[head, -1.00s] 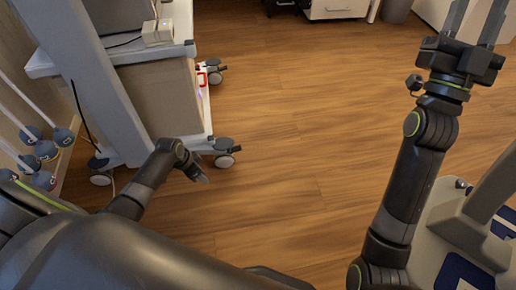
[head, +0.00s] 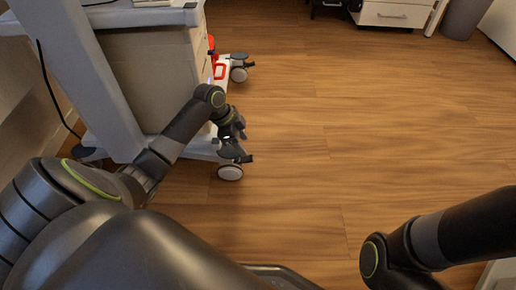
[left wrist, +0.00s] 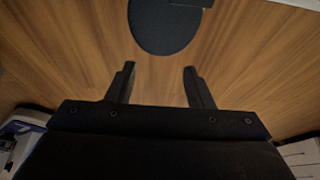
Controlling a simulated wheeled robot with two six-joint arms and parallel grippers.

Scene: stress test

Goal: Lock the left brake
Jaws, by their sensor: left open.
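The cart's near caster (head: 230,172) has a white-rimmed wheel and a dark brake lever (head: 236,153) on top. My left gripper (head: 236,128) is just above it, pointing down, and partly covers the caster's top. In the left wrist view the gripper (left wrist: 160,70) is open and empty, with its two fingers apart. A dark rounded part (left wrist: 165,25), seemingly the caster's top, lies just ahead of the fingertips; contact does not show. A second caster (head: 239,73) stands at the cart's far corner. Whether either brake is locked cannot be told. My right gripper is out of view.
The wheeled cart (head: 150,75) stands at left, with a red-framed item (head: 220,71) low on its side. Wooden floor (head: 340,130) is open to the right. A white drawer unit (head: 395,13) and a grey bin (head: 462,18) stand at the back.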

